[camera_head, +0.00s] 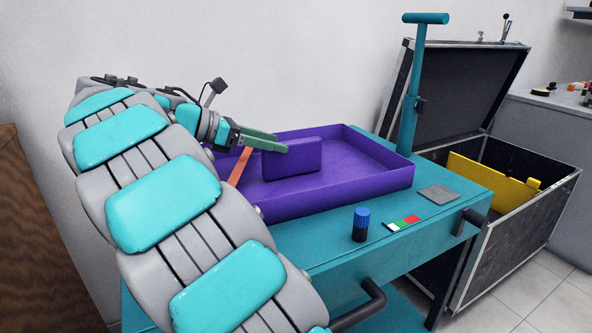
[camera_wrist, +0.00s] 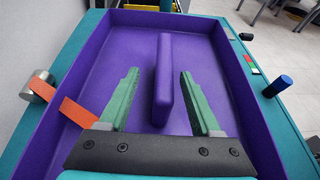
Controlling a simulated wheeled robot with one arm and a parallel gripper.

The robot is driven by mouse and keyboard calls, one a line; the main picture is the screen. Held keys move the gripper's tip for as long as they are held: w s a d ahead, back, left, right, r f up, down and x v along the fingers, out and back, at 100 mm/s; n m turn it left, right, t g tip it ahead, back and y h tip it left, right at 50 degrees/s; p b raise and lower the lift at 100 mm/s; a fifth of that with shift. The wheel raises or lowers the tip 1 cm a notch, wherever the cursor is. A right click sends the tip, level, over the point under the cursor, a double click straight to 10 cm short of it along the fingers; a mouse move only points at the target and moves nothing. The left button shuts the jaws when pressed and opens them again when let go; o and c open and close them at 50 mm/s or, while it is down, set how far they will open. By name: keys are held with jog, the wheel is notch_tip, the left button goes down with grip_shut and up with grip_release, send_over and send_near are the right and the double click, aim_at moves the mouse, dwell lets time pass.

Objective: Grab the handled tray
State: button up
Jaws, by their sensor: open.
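A purple tray (camera_head: 370,183) with low walls sits on a teal cart. It has an upright purple handle panel (camera_head: 294,160) in its middle. In the wrist view the tray (camera_wrist: 105,50) fills most of the picture and the handle (camera_wrist: 163,85) stands between my fingers. My gripper (camera_head: 270,143) is over the tray at the handle's near end in the head view. In the wrist view my gripper (camera_wrist: 158,88) is open, with one green finger on each side of the handle and gaps visible on both sides. The handle's lower near end is close to the gripper base.
On the teal cart top (camera_head: 320,238) stand a blue and black cylinder (camera_head: 361,225), a striped card (camera_head: 415,221) and a grey square (camera_head: 438,194). A teal T-shaped post (camera_head: 413,90) rises behind. An open black case (camera_head: 500,215) is at right.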

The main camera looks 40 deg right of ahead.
jog(key=b, duration=0.1)
send_over(292, 175)
jog(key=d, duration=0.1)
jog(key=f, duration=0.1)
jog(key=w+f, duration=0.1)
jog(key=shift+f, duration=0.35)
jog(key=shift+c, duration=0.2)
grip_shut()
dwell(0.7)
